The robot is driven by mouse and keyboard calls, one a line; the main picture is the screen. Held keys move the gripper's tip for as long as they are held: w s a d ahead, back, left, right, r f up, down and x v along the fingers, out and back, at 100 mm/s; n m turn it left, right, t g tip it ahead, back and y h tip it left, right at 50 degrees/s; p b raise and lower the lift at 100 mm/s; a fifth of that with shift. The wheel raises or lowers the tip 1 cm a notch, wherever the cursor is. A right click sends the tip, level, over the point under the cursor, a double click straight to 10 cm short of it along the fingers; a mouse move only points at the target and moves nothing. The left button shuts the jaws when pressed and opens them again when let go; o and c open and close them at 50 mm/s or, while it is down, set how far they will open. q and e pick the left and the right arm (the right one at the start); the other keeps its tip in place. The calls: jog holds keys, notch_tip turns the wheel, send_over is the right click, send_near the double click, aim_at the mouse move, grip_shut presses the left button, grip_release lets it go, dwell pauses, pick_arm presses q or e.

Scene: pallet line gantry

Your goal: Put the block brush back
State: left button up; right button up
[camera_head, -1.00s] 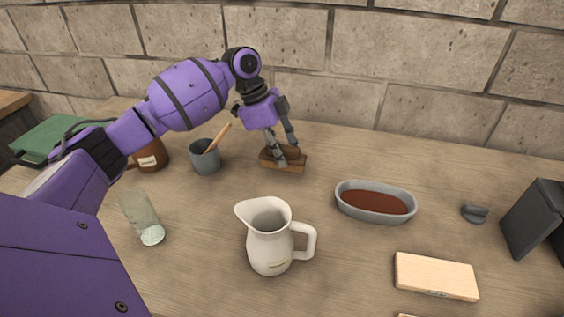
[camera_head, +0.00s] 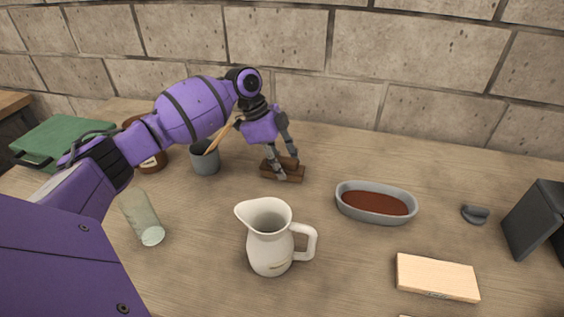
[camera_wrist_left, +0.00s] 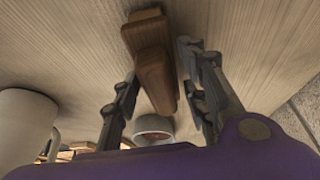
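The block brush (camera_head: 291,175) is a brown wooden block with a narrower raised grip, at the back middle of the table. My left gripper (camera_head: 281,167) points down over it, with one finger in front of the grip and one behind. My right gripper is not in view.
A grey cup (camera_head: 205,162) with a wooden stick and a brown jar (camera_head: 155,162) stand left of the brush. A stone wall (camera_head: 400,60) rises behind.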

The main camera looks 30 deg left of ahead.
pick_arm(q)
jog(key=shift+r, duration=0.1)
jog(key=v, duration=1.2)
dwell(0.4)
